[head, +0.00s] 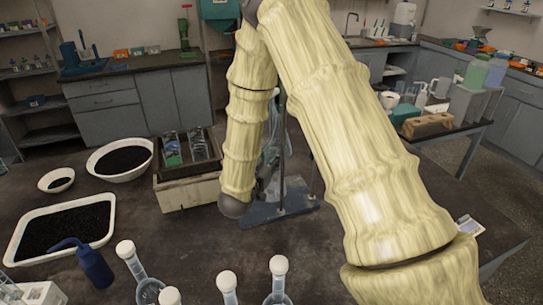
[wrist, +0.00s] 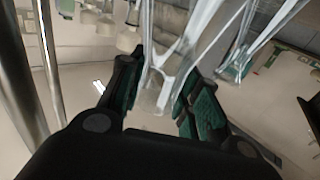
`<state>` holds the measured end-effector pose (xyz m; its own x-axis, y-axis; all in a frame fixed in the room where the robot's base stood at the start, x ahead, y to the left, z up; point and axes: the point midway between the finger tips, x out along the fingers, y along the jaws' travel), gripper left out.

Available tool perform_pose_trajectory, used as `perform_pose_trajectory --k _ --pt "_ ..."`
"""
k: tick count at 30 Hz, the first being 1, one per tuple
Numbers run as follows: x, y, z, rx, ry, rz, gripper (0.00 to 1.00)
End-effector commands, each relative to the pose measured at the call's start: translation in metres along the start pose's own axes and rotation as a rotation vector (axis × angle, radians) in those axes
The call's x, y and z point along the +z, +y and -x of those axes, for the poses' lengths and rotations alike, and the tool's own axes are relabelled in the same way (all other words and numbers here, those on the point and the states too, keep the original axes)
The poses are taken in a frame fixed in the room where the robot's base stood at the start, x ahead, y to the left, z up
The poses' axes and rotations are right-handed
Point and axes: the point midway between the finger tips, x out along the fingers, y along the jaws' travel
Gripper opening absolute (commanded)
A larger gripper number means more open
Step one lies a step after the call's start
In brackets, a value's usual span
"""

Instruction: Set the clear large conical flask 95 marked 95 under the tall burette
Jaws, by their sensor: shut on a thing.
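My gripper (wrist: 158,90) shows in the wrist view as two black fingers with green pads. It is shut on clear glass, which I take to be the conical flask (wrist: 181,50); its number cannot be read. The glass flares away above the fingers. In the head view my pale-sleeved arm hides most of the gripper and flask. A stand with a blue-grey base (head: 285,212) and thin upright rods stands just beside my arm's end. Metal rods (wrist: 44,70) also run close along the left of the wrist view. I cannot make out the tall burette clearly.
Several round-stoppered flasks (head: 137,270) stand at the table's front. A blue wash bottle (head: 91,262), a white tray of black grains (head: 110,203) and a white bowl (head: 147,145) are to the left. A box of packets (head: 176,193) sits left of my arm.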

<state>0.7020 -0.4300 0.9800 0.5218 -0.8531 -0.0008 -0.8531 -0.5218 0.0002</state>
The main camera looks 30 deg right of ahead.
Motion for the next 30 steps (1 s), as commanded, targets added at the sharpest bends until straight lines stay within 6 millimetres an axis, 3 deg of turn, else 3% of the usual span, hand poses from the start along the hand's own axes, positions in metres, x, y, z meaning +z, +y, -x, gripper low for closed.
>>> perform_pose_trajectory --k 14,15,17,18,30 --pt "0.0062 -0.0001 0.0002 0.000 0.001 0.000 0.00" --pt "0.0053 0.0000 0.0002 0.000 0.000 0.000 0.40" --pt "0.0054 0.0001 0.0002 0.000 0.000 0.000 0.51" --pt "0.0054 0.0002 0.0002 0.000 0.000 0.000 0.54" --pt "0.0015 0.0000 0.0012 -0.001 0.000 0.000 0.54"
